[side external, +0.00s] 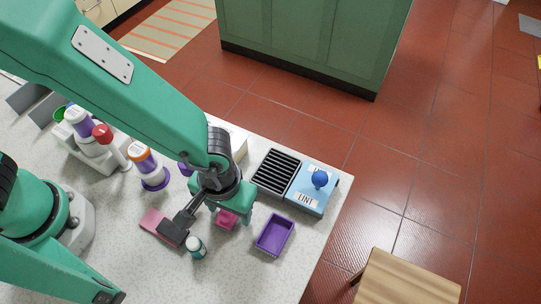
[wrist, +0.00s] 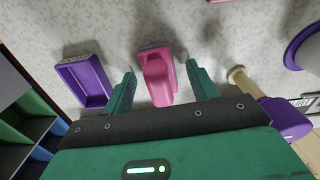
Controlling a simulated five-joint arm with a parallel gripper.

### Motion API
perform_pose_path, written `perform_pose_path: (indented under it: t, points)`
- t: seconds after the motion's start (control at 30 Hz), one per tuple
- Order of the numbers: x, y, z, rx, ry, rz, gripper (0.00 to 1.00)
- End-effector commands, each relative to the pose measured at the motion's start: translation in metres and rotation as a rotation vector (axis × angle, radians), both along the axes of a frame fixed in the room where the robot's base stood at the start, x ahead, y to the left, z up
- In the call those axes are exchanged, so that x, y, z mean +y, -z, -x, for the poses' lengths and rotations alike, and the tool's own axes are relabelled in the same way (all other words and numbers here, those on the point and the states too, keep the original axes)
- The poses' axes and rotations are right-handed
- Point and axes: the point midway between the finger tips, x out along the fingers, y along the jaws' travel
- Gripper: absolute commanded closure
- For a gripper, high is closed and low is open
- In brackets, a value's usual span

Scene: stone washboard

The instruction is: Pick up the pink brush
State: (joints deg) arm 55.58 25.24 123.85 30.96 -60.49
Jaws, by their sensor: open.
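The pink brush (side external: 227,220) lies on the speckled stone counter, partly hidden under my gripper in the side view. In the wrist view the pink brush (wrist: 158,80) shows its raised handle and flat base. My gripper (side external: 231,211) is over it with the jaws pointing down. In the wrist view my gripper (wrist: 160,72) is open, one finger on each side of the brush, with a visible gap on both sides. I cannot tell how far the fingertips are above the counter.
A purple tray (side external: 274,235) lies close to the brush. A blue LINT box (side external: 310,192) and a black ribbed rack (side external: 276,172) stand near the counter's edge. A small teal bottle (side external: 196,248) and a pink-and-dark item (side external: 160,226) are to the left.

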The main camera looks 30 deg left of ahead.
Motion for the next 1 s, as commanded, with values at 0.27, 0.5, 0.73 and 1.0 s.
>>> perform_pose_path:
  t: [0.27,0.5,0.73,1.0]
  points:
    - [-0.0001,0.0008,0.0,0.0,0.0,0.001,0.42]
    - [-0.0002,0.0007,0.0,0.0,0.0,0.001,0.42]
    - [-0.0002,0.0006,0.0,0.0,0.0,0.001,0.85]
    - [-0.0003,0.0004,0.0,-0.001,0.0,0.001,0.9]
